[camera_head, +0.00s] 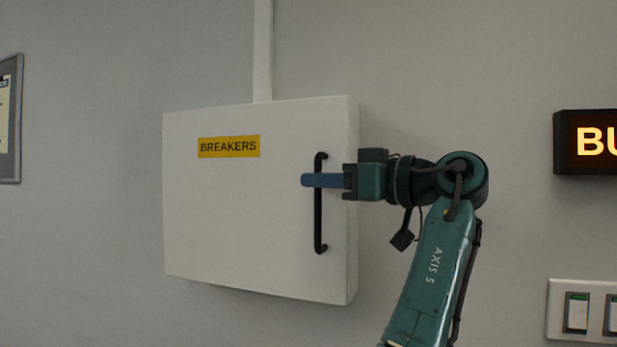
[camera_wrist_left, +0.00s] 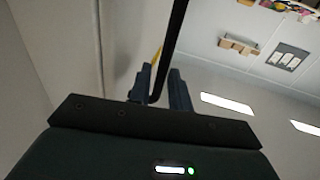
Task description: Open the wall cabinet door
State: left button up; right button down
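The wall cabinet (camera_head: 235,215) is a white box with a yellow BREAKERS label (camera_head: 229,146), and its door looks closed. A black vertical bar handle (camera_head: 319,225) is on the door's right side. My left gripper (camera_head: 322,180) reaches in from the right and its blue fingers cross the handle's upper part. My right gripper is in neither view.
A conduit (camera_head: 262,50) runs up the wall from the cabinet. A lit sign (camera_head: 585,142) and a switch panel (camera_head: 582,310) are at the right. A framed notice (camera_head: 10,118) hangs at the far left.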

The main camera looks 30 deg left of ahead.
pick_arm(q)
jog(key=shift+a, duration=1.45)
jog(key=shift+c, duration=0.2)
grip_shut()
